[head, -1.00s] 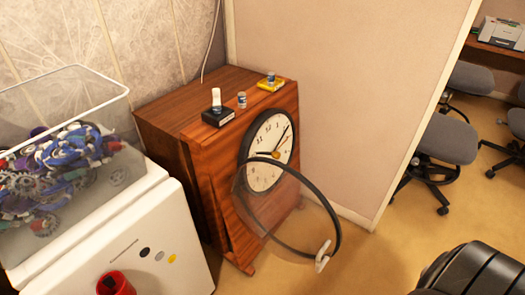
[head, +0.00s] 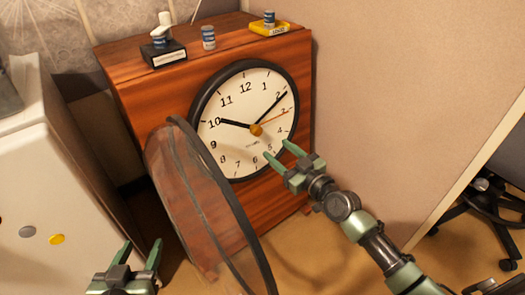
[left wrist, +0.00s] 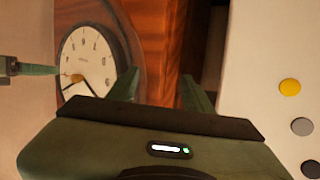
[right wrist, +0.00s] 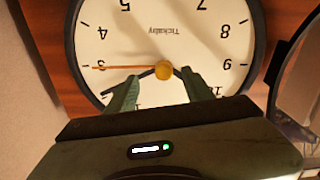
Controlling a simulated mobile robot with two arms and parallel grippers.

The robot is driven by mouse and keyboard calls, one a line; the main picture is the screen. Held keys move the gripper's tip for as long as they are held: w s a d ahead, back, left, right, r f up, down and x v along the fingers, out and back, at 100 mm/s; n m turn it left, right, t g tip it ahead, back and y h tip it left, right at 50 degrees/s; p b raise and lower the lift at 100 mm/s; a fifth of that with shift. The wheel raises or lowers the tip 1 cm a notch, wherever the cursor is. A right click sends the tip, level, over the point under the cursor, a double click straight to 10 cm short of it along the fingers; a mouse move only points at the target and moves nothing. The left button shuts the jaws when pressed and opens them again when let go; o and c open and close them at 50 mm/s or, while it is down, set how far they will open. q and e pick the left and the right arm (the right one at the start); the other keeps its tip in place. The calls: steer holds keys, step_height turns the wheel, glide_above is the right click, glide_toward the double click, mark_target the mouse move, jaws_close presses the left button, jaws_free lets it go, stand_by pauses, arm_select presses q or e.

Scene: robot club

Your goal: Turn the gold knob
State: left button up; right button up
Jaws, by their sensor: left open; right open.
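The gold knob (head: 256,130) sits at the centre of the round clock face (head: 235,150), where the hands meet. The clock is set in the front of a wooden cabinet (head: 165,98), and its round glass door (head: 222,205) hangs open. My right gripper (head: 277,151) is open and empty, just below and right of the knob. In the right wrist view the knob (right wrist: 163,69) lies beyond and between the fingertips. My left gripper (head: 141,250) is open and empty at lower left, apart from the clock. The knob also shows in the left wrist view (left wrist: 78,78).
On the cabinet top are a black box (head: 163,53), a small can (head: 208,37) and a yellow tray (head: 269,28) with another can. A white appliance (head: 35,165) stands at left, a partition wall (head: 410,90) at right. The open glass door lies between my grippers.

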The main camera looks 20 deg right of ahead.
mark_target(259, 133)
steer(key=w+a, duration=0.1)
steer(key=w, duration=0.1)
steer(key=w+r, duration=0.1)
steer(key=w, duration=0.1)
steer(key=w+a, duration=0.1)
steer(key=w, duration=0.1)
steer(key=shift+a+r+b, duration=0.15)
steer(key=shift+a+b, duration=0.2)
arm_select(q)
steer(key=shift+w+d+r+t+h, duration=0.1)
steer(key=shift+w+r+t+h, duration=0.1)
steer(key=shift+r+t, duration=0.45)
steer(key=shift+w+d+r+t+h, duration=0.1)
steer(key=shift+w+r+t, duration=0.15)
steer(key=shift+r, duration=0.75)
steer(key=shift+w+d+r+t+h, duration=0.15)
steer(key=shift+r+t, duration=0.25)
steer(key=shift+r, duration=0.45)
arm_select(e)
steer(key=shift+w+a, duration=0.25)
steer(key=shift+w, duration=0.4)
jaws_close()
